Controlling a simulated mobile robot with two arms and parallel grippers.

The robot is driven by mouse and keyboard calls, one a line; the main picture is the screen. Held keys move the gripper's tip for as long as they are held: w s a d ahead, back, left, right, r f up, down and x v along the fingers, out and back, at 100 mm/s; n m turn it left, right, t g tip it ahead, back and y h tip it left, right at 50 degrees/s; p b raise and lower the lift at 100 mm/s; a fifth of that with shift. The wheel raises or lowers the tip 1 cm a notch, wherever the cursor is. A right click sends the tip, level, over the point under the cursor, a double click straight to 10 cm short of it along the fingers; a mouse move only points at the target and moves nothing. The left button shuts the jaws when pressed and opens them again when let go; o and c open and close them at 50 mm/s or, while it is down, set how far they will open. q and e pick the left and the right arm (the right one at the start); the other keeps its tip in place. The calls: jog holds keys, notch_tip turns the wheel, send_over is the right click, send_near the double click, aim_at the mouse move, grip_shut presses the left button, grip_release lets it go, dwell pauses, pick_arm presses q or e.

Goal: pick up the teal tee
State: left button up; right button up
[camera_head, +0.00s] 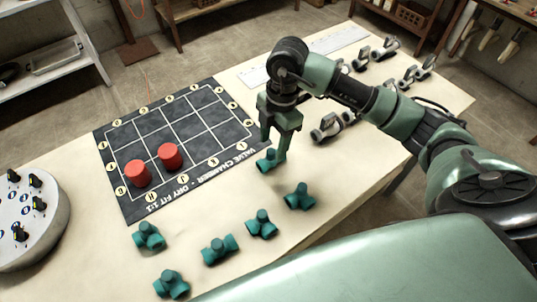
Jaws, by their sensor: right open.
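Several teal tees lie on the cream table (330,240). One teal tee (267,161) is directly below my right gripper (273,150), beside the dark grid board. My right gripper points down with its fingers open; they overlap this tee in the picture, and I cannot tell whether they touch it. The other teal tees sit nearer the front: one tee (299,197), a second (262,224), a third (219,250), and more toward the lower left, such as this one (148,237). My left gripper is not in view.
The dark grid board (205,112) carries two red cylinders (170,156) at its near left. Grey-and-black valve fittings (327,128) stand at the back right, partly behind my arm. A white strip (335,40) lies at the back. A round pale tray (50,215) with black-and-yellow parts is left.

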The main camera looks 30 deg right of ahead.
aim_at(270, 158)
jog(key=shift+d+f, duration=0.1)
jog(key=shift+f, duration=0.35)
jog(key=f, duration=0.1)
jog(key=f+p, duration=0.1)
jog(key=f, duration=0.3)
jog(key=shift+w+a+f, duration=0.25)
jog(key=shift+a, duration=0.1)
jog(key=shift+f, duration=0.55)
grip_shut()
